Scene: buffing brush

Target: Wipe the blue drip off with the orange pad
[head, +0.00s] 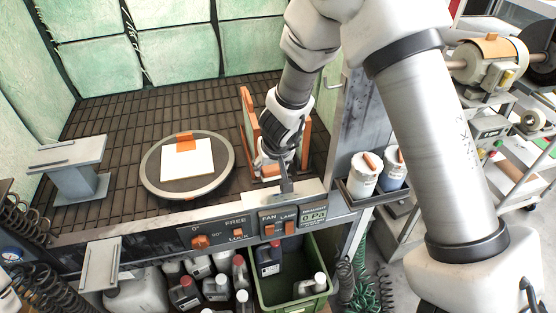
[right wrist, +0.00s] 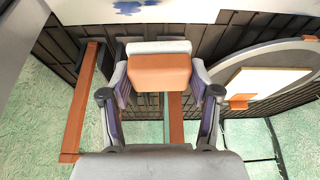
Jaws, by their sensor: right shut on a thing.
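My right gripper (head: 275,160) is shut on the orange pad (right wrist: 160,72), which sits between its two fingers with a pale strip along its upper edge in the right wrist view. The blue drip (right wrist: 130,7) shows at the top edge of the right wrist view, on a white surface (right wrist: 200,10). The pad is apart from the drip in that picture; its height above the surface is hard to tell. In the head view I cannot make out the drip. My left gripper is not in view.
A round turntable (head: 152,180) with a white square panel and orange clip stands left of the gripper. An orange frame (head: 247,105) is close behind it. The control panel (head: 240,230) runs along the front. Two paint pots (head: 362,178) stand to the right. A grey stand (head: 68,180) is left.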

